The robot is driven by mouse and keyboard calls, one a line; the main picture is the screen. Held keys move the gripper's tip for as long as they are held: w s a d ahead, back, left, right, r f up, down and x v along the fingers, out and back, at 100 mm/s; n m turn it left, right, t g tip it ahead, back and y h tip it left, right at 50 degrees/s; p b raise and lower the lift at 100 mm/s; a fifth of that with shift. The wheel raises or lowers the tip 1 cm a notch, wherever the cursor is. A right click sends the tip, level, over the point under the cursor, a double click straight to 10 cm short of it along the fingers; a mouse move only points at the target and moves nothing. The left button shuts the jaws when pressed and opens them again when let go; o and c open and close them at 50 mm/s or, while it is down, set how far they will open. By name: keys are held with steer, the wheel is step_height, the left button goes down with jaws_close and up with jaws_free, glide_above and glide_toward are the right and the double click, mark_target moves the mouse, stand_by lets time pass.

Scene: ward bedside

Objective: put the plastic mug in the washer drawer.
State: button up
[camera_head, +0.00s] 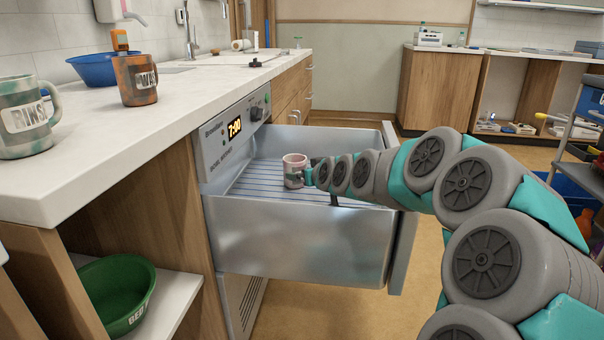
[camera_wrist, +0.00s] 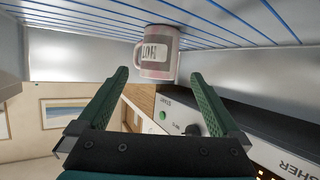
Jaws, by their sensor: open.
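A pinkish-grey mug (camera_head: 294,171) with a pale label stands upright inside the open washer drawer (camera_head: 290,235), on its blue wire rack (camera_head: 258,180). In the wrist view, which looks upside down, the mug (camera_wrist: 157,52) meets the rack (camera_wrist: 225,30), with its handle to the left. My gripper (camera_wrist: 159,76) is open, its two green fingers apart, with the mug at and just beyond the fingertips. No finger visibly presses on it. In the head view my arm reaches in from the right, and my gripper is mostly hidden behind its links.
A grey-green mug (camera_head: 26,117) and an orange-brown mug (camera_head: 136,80) stand on the white counter (camera_head: 190,105), near a blue bowl (camera_head: 92,69). A green bowl (camera_head: 118,292) sits on the shelf below. The drawer walls surround the rack. A cart (camera_head: 580,130) stands at right.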

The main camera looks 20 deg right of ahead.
steer(key=shift+v, duration=1.15)
